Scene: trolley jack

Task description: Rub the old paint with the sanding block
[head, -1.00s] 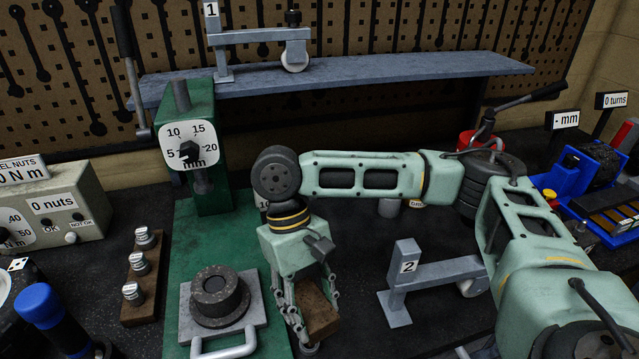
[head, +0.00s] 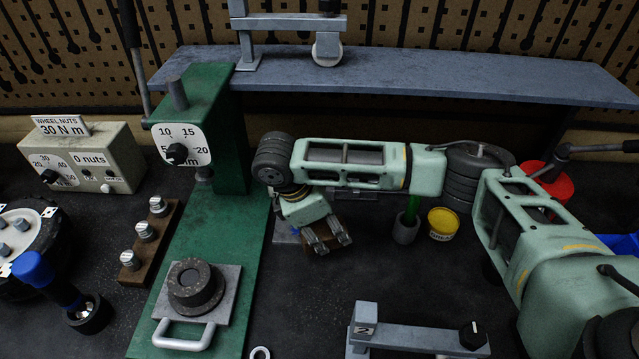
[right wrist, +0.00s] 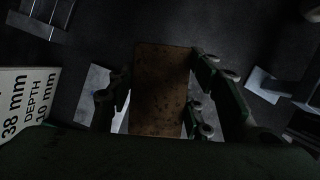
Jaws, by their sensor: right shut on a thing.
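My right gripper (head: 328,238) is shut on a brown block, which I take for the sanding block (head: 318,247), just right of the green press base. In the right wrist view the block (right wrist: 160,90) stands out between the two fingers, its speckled brown face showing. Pale grey surface (right wrist: 98,82) shows on both sides of it there. In the head view a pale plate edge (head: 286,233) shows beside the gripper. I cannot tell whether the block touches it. I cannot make out the old paint. My left gripper is not in view.
The green press (head: 215,130) stands left of my gripper, with a metal plate (head: 228,290) on its base. A grey cup (head: 406,230) and a yellow tin (head: 443,222) stand to the right. Jack 2 (head: 420,338) lies in front. A grey shelf (head: 420,75) runs behind.

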